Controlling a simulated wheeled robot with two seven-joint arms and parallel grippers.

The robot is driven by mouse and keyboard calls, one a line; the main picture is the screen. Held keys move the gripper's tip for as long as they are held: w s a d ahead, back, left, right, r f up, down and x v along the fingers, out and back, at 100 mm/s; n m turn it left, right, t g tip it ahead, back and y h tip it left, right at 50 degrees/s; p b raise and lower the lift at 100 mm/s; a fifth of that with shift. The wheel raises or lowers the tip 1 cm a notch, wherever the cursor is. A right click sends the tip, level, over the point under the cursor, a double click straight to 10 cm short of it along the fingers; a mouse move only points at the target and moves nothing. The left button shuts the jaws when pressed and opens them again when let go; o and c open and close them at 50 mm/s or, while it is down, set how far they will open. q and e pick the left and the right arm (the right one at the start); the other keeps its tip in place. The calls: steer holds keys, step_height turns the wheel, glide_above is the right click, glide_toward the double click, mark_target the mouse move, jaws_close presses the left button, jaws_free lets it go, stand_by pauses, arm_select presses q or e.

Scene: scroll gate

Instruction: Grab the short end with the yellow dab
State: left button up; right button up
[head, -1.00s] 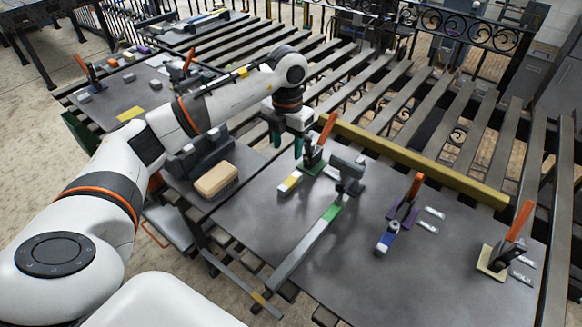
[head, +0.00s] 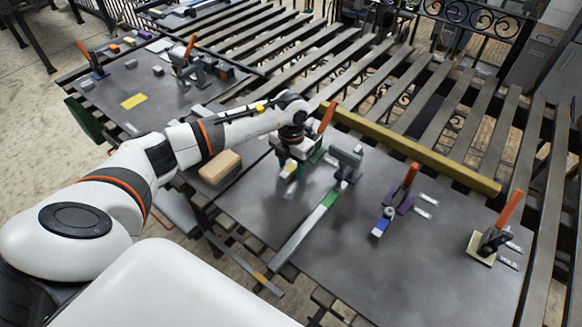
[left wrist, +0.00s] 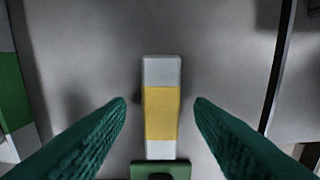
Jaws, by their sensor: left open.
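The short end with the yellow dab (left wrist: 161,112) is a narrow light grey bar with a yellow band. In the left wrist view it lies upright in the picture, between my finger pads, with a gap on both sides. Its lower end meets a green piece (left wrist: 160,171). In the head view the short end (head: 289,168) is partly hidden by my left gripper (head: 297,166), which is over it. My left gripper is open and empty, with green ribbed fingers. My right gripper is not in view.
A long bar with a green dab (head: 326,205) lies to the right, by a grey clamp (head: 346,162). A blue-dabbed short piece (head: 382,224) and orange-handled clamps stand further right. A tan block (head: 220,167) lies to the left. An olive beam (head: 420,155) runs behind.

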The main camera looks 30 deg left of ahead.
arm_select(q)
steer(key=shift+f, duration=0.15)
jaws_close()
steer(key=shift+w+r, duration=0.1)
steer(key=shift+r, duration=0.1)
